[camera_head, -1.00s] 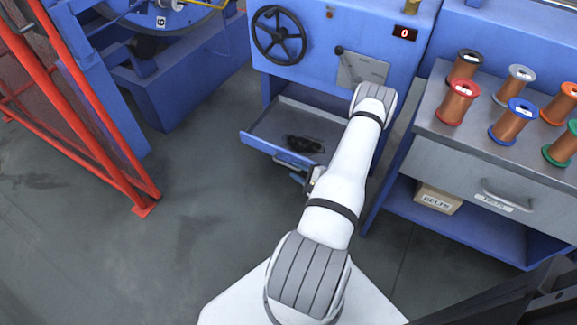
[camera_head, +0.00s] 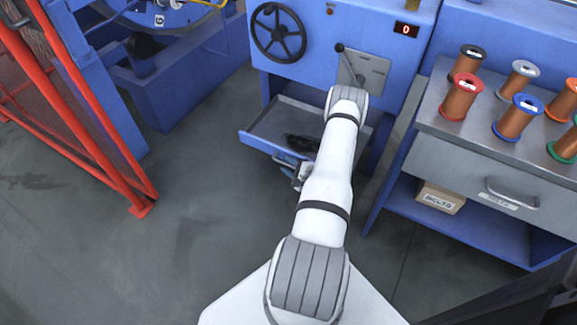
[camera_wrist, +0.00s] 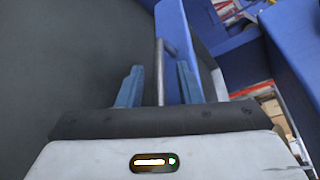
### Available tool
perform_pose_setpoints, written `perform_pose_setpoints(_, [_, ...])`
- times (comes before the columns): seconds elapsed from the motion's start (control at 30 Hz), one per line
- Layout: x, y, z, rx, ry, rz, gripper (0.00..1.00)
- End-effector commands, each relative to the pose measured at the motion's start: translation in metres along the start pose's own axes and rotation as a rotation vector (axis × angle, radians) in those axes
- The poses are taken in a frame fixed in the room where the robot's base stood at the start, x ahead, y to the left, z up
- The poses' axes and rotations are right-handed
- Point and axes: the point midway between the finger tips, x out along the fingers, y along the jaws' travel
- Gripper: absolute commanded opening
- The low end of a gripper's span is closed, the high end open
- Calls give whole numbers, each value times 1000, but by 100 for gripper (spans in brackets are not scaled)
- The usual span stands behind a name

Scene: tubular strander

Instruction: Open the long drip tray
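The long drip tray (camera_head: 263,126) is a shallow grey tray with a blue front, low under the blue machine. It stands partly drawn out, and a dark lump (camera_head: 300,143) lies in it. My gripper (camera_head: 284,161) is at the tray's front, partly hidden by my arm, which also covers the tray's right part. In the wrist view, the two blue fingers of my gripper (camera_wrist: 160,66) are apart. The grey bar handle (camera_wrist: 161,84) of the tray lies between them, with a visible gap on each side.
The blue machine (camera_head: 300,70) has a black handwheel (camera_head: 278,33) and a lever plate above the tray. A bench (camera_head: 440,115) with several wire spools stands at right. A red fence (camera_head: 90,130) stands at left. The floor before the tray is clear.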

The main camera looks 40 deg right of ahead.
Motion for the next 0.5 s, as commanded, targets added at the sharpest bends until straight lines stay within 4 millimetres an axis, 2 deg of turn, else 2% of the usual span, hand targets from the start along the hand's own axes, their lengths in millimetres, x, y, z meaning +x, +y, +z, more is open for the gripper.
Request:
perform_pose_setpoints(0.07, [0,0,0,0,0,0,31])
perform_pose_setpoints(0.43, [0,0,1,0,-1,1,1])
perform_pose_setpoints(0.5, [0,0,1,0,-1,1,0])
